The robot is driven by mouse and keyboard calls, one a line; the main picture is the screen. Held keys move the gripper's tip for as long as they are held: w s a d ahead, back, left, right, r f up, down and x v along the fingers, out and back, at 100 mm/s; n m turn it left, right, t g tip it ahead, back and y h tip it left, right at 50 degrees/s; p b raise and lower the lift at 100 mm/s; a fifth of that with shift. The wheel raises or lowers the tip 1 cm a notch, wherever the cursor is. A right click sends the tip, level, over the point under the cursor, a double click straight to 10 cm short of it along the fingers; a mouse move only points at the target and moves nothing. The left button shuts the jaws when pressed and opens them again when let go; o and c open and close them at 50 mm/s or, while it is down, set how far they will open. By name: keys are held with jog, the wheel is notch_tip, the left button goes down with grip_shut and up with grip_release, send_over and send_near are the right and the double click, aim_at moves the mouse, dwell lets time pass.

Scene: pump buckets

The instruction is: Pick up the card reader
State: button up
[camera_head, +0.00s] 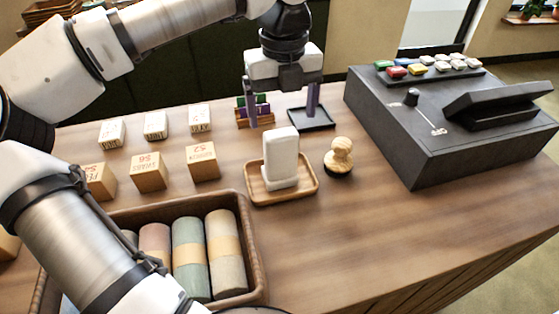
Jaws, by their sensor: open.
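A white upright block with rounded edges, which looks like the card reader (281,157), stands in a small wooden tray (292,197) near the middle of the counter. No screen or keys show on the side facing me. My gripper (283,110) points down with its two fingers spread apart and nothing between them. In the picture it is just above the white block's top, and it seems to be farther back. I cannot tell the exact distance between them.
A wooden-handled stamp (339,154) stands close right of the tray. A dark register (440,130) fills the right. Behind are a small black tray (311,124) and a card holder (242,119). Wooden blocks (149,172) and a basket of rolls (243,215) are left. The front right counter is clear.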

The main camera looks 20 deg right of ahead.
aim_at(280, 131)
notch_tip(280, 131, down, 3)
jog(key=shift+w+a+f+p, duration=0.1)
jog(key=shift+f+p, duration=0.55)
jog(key=shift+f, duration=0.65)
jog(key=shift+w+a+f+p, duration=0.1)
jog(key=shift+f+p, duration=0.5)
jog(key=shift+f, duration=0.7)
jog(key=c, duration=1.7)
